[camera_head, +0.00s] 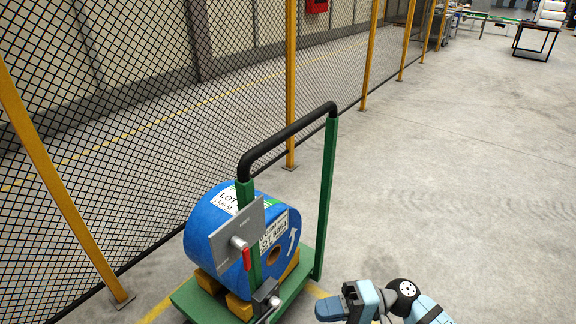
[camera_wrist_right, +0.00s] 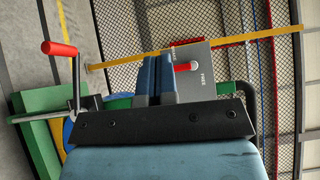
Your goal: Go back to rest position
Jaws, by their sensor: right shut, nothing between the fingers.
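My right gripper (camera_head: 330,309) is at the bottom of the head view, right of the green cart (camera_head: 190,299) and apart from it. In the right wrist view, its two blue fingers (camera_wrist_right: 156,80) are together with nothing between them. Behind them are a grey plate (camera_wrist_right: 194,58) with a small red lever (camera_wrist_right: 183,67) and a crank with a red grip (camera_wrist_right: 59,48). My left gripper is not in view.
A blue roll (camera_head: 207,212) with white labels rests on yellow blocks on the cart. A black handlebar (camera_head: 290,132) joins its green posts. A mesh fence (camera_head: 150,130) with yellow posts runs along the left. The concrete floor on the right is clear.

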